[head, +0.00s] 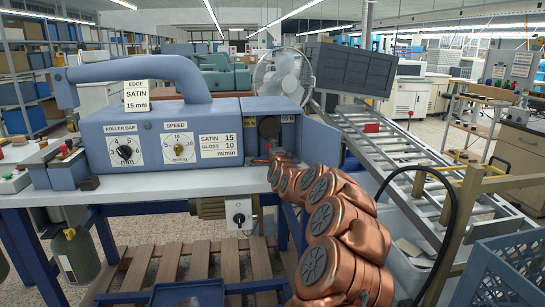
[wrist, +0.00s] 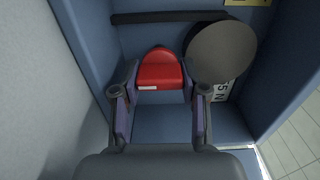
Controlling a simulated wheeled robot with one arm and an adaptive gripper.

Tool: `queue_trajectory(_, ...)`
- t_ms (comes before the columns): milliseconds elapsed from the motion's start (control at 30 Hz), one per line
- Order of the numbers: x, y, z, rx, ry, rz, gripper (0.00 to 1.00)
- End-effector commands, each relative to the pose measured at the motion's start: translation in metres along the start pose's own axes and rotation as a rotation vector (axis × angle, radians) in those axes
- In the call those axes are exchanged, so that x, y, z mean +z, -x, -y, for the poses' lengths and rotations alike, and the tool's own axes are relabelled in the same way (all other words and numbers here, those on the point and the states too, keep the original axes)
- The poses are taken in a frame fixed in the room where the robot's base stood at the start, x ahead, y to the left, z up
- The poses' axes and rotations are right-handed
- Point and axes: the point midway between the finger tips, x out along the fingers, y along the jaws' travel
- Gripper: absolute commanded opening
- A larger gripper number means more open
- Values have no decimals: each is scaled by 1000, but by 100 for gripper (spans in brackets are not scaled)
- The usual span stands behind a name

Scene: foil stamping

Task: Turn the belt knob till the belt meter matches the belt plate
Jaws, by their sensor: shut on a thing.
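The red belt knob (wrist: 160,72) sits in a blue recess in the wrist view, with a white mark on its near edge. My gripper (wrist: 161,82) is shut on it, one finger on each side. A dark round disc (wrist: 221,52), probably the belt meter, stands to the knob's right; no scale or needle is readable from here.
The recess walls stand close around my gripper. A sloping metal conveyor (head: 420,165) and a blue crate (head: 505,265) are at right.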

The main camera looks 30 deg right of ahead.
Motion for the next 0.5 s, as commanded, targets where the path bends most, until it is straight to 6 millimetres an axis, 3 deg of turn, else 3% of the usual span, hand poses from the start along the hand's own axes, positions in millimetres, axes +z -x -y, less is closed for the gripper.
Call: queue_trajectory(500,-1,0,-1,3,-46,-1,8)
